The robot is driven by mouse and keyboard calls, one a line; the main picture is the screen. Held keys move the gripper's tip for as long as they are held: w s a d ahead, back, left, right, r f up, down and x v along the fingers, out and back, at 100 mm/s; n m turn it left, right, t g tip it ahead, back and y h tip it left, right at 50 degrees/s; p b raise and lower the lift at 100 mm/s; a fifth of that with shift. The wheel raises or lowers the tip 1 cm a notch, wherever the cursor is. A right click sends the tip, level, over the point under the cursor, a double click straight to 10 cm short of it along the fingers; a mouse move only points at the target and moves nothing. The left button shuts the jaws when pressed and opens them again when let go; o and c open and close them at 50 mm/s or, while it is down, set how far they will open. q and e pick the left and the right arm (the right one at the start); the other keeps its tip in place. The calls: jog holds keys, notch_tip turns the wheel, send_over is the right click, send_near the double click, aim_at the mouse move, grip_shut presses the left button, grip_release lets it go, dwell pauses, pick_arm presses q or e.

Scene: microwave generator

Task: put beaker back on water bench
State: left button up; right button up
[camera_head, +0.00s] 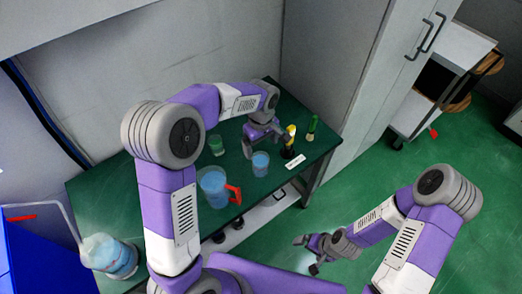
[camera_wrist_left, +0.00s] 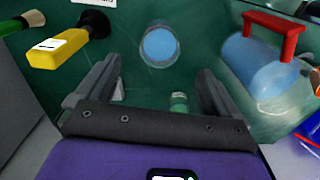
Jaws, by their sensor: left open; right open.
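A small clear beaker with blue liquid (camera_head: 260,164) stands upright on the dark green bench (camera_head: 160,188). In the left wrist view the beaker (camera_wrist_left: 159,46) shows just beyond the gap between my fingertips, apart from both. My left gripper (camera_head: 264,144) is over the bench behind the beaker, open and empty; its spread fingers also show in the left wrist view (camera_wrist_left: 158,72). My right gripper (camera_head: 309,254) is open and empty, off the bench's front side over the floor.
A larger jug with a red handle (camera_head: 213,183) stands left of the beaker. A small green-tinted beaker (camera_head: 216,146) is behind it. A large blue-filled vessel (camera_head: 112,258) is at left.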

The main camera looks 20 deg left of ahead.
pick_arm(q)
notch_tip(320, 180, up, 5)
jog(key=shift+f+p, duration=0.1)
jog(key=shift+p, duration=0.3)
pick_arm(e)
jog(key=shift+r, duration=0.65)
